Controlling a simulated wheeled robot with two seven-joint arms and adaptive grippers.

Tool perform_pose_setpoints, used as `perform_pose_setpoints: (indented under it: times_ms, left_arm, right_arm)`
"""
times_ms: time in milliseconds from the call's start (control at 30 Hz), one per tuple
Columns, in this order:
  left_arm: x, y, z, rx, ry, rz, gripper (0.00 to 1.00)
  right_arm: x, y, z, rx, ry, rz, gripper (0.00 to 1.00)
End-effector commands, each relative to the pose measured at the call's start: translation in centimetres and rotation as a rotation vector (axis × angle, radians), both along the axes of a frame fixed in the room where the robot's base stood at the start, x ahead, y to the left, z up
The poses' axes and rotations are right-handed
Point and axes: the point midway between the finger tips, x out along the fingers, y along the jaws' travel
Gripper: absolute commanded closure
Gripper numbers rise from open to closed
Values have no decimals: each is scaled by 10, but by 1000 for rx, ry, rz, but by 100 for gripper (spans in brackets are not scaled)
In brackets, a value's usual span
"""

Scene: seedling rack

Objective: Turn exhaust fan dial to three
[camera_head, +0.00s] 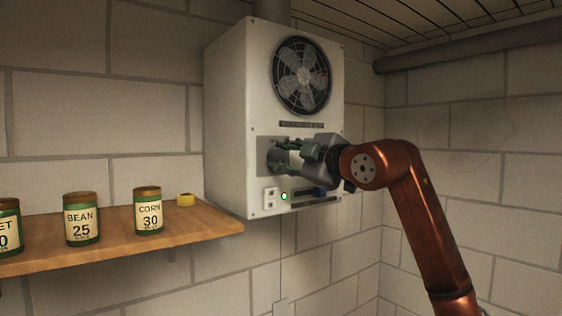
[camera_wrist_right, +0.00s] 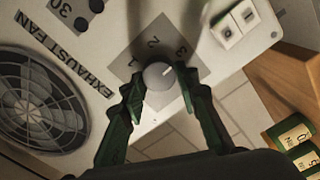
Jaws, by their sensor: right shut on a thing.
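The exhaust fan dial (camera_wrist_right: 157,79) is a round grey knob on a darker square plate marked with numbers, 2 and 3 among them. Its white pointer line slants to the upper right in the wrist view, roughly toward the 3. My right gripper (camera_wrist_right: 159,91) is shut on the dial, with one green finger at each side. In the head view my right gripper (camera_head: 283,158) reaches the fan box (camera_head: 228,120) from the right and hides most of the dial. My left gripper is not in view.
The exhaust fan (camera_head: 302,75) sits above the dial.

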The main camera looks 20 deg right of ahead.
Motion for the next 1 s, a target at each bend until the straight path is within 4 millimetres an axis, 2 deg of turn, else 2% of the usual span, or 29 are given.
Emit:
perform_pose_setpoints:
  times_ms: [700, 733, 1000]
  left_arm:
    - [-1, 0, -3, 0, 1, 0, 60]
    - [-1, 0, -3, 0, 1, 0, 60]
    - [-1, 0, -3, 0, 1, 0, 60]
  right_arm:
    - [1, 0, -1, 66, 28, 0, 95]
    - [1, 0, -2, 66, 28, 0, 69]
    - [1, 0, -1, 65, 26, 0, 53]
